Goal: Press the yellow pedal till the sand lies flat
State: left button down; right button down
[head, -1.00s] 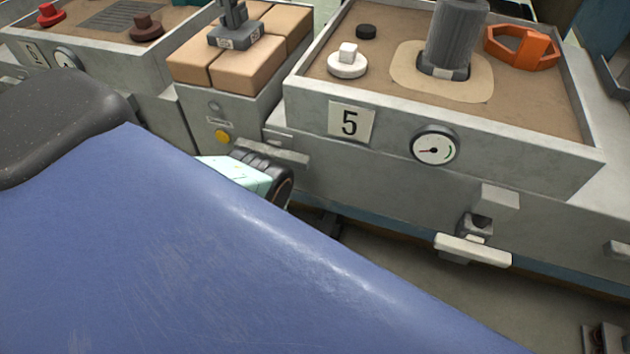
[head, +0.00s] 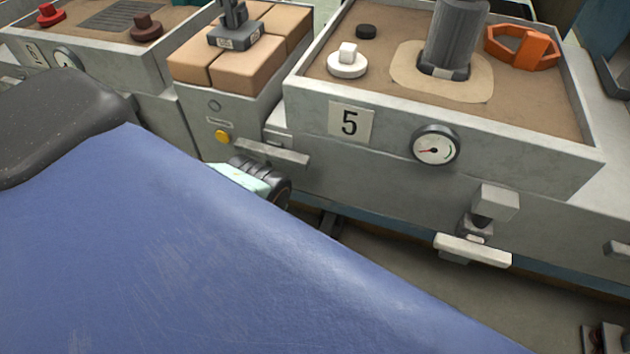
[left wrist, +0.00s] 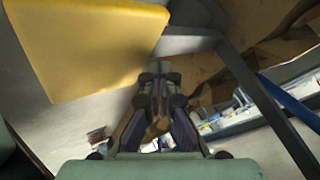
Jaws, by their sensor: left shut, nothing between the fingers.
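The yellow pedal (left wrist: 85,42) is a broad flat plate in the upper left of the left wrist view. My left gripper (left wrist: 158,76) is shut and empty, just to the right of the pedal's edge in the picture. I cannot tell its height against the pedal; no contact shows. In the head view the pedal and the gripper's fingers are hidden. Brown sand (head: 400,90) fills the grey box marked 5, with a paler patch around a dark grey column (head: 455,40). My right gripper is in neither view.
A round gauge (head: 435,146) and a grey ledge (head: 473,249) are on the box's front. A yellow button (head: 222,136) is on the block to its left. A white knob (head: 347,62) and an orange frame (head: 522,46) lie on the sand. A dark bar (left wrist: 250,80) crosses right of my gripper.

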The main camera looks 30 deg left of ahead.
pick_arm(q)
jog(key=shift+r, duration=0.1)
dwell(0.3)
jog(key=shift+r+p, duration=0.35)
jog(key=shift+r, duration=0.05)
jog(key=shift+r, duration=0.1)
notch_tip(320, 180, up, 5)
jog(key=p, duration=0.4)
jog(key=shift+w, duration=0.15)
dwell(0.3)
dwell(0.4)
